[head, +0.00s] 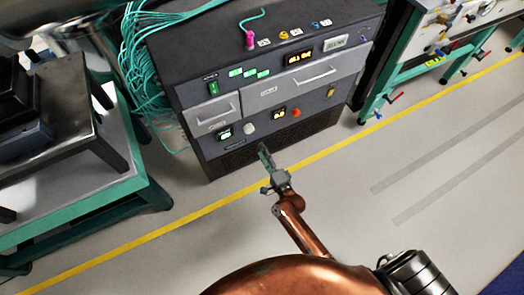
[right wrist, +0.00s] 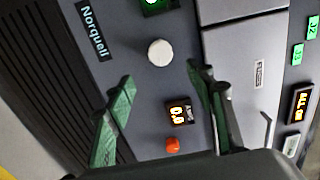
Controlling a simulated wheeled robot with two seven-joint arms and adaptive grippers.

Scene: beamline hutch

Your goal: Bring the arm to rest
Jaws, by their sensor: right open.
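My right arm (head: 305,232), copper-coloured, reaches out from the bottom of the head view toward the dark instrument cabinet. My right gripper (head: 266,168) is at its end, in front of the cabinet's lower front. In the right wrist view the two green-padded fingers (right wrist: 158,78) are spread apart, with nothing held between them. A white round knob (right wrist: 160,52), a small amber display (right wrist: 179,111) and a red button (right wrist: 173,145) on the cabinet front show between or beyond the fingers. No contact with the panel is visible. My left gripper is not in view.
The cabinet (head: 335,112) has drawers, displays and a dark vent grille. Teal cables (head: 150,60) hang at its left. A teal-framed table (head: 135,165) stands at left, another bench (head: 395,75) at upper right. The floor (head: 400,150) at right is clear, crossed by a yellow line.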

